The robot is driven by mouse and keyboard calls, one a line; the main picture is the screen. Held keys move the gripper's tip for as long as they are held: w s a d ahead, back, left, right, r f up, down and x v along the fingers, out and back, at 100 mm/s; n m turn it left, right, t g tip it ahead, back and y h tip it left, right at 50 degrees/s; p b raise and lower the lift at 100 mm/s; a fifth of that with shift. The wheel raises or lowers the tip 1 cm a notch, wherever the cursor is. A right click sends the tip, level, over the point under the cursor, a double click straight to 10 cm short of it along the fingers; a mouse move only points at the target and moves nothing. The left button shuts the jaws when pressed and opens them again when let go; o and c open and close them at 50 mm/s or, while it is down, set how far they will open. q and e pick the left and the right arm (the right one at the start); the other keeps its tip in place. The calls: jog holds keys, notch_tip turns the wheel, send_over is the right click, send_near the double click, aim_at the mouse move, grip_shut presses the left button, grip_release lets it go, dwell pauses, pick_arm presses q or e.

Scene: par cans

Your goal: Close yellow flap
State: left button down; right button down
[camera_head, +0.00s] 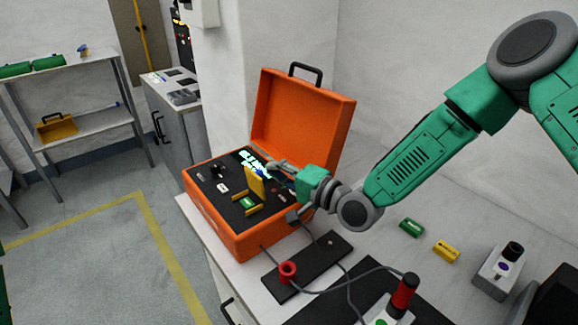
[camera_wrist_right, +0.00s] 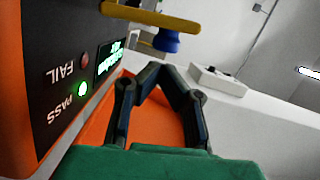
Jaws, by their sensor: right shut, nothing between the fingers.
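The yellow flap (camera_head: 256,181) stands raised on the black panel of the open orange case (camera_head: 242,240). Its yellow frame and a green item (camera_head: 248,202) lie just in front of it. My right gripper (camera_head: 274,165) reaches over the panel from the right, behind and right of the flap; I see no clear contact. In the right wrist view its dark fingers (camera_wrist_right: 156,74) are shut and empty. A yellow part (camera_wrist_right: 150,16), likely the flap, shows above them with a blue knob (camera_wrist_right: 166,40). My left gripper is not in view.
The panel's PASS light (camera_wrist_right: 82,88) glows green; the FAIL light (camera_wrist_right: 84,59) is dark. The case lid (camera_head: 305,120) stands open behind my gripper. A black plate with a red ring (camera_head: 287,270), cables, a green block (camera_head: 411,227) and a yellow block (camera_head: 446,251) lie on the table.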

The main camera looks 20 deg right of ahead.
jog(key=shift+a, duration=0.4)
jog(key=shift+s, duration=0.1)
jog(key=shift+n, duration=0.3)
